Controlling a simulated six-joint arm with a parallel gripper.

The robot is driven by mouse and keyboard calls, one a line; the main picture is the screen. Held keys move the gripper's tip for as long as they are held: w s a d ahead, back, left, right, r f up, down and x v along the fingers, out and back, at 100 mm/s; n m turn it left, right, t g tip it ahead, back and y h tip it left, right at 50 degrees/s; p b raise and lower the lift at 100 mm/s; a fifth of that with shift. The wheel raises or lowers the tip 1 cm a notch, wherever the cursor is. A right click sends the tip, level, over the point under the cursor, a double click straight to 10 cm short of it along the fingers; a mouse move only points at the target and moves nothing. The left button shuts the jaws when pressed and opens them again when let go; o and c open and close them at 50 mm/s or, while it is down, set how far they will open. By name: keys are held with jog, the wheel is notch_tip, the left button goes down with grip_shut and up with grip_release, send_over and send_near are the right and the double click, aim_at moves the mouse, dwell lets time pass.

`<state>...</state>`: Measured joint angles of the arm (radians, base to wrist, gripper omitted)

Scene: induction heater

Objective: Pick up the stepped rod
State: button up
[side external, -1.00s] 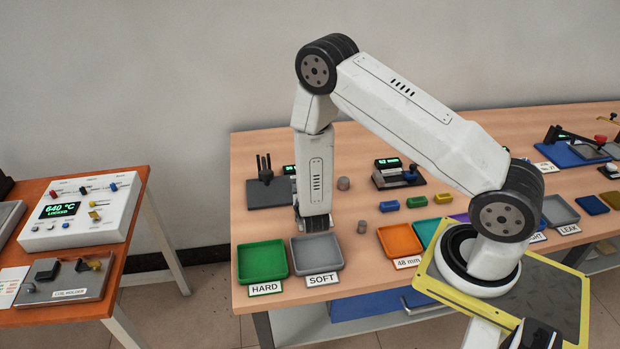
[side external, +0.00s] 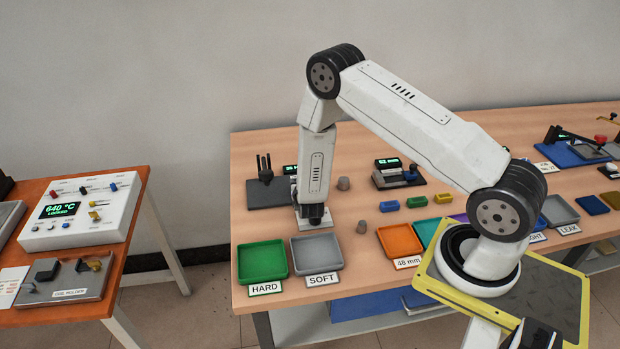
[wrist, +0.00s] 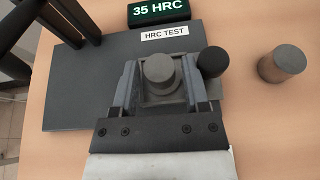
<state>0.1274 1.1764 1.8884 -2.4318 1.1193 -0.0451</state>
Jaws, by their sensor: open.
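A grey round-topped part (wrist: 160,72) stands in a square grey seat on the hardness test station, seen from above in the wrist view. It looks like the stepped rod, but its lower part is hidden. My gripper (wrist: 161,88) is open, with one finger on each side of this part. I cannot tell whether the fingers touch it. In the side view my gripper (side external: 315,217) is low over the table, behind the grey SOFT tray (side external: 317,266), and hides the part.
A black knob (wrist: 212,62) is close beside the right finger. A loose grey cylinder (wrist: 283,63) stands farther right. Black posts (wrist: 75,18) rise at upper left.

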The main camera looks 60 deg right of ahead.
dwell(0.5)
grip_shut()
jog(key=shift+w+r, duration=0.1)
jog(key=shift+r, duration=0.95)
jog(key=s+a+r, duration=0.3)
jog(key=s+r, duration=0.7)
jog(key=s, duration=0.3)
jog(key=shift+s+a+r, duration=0.3)
jog(key=shift+a+r, duration=0.1)
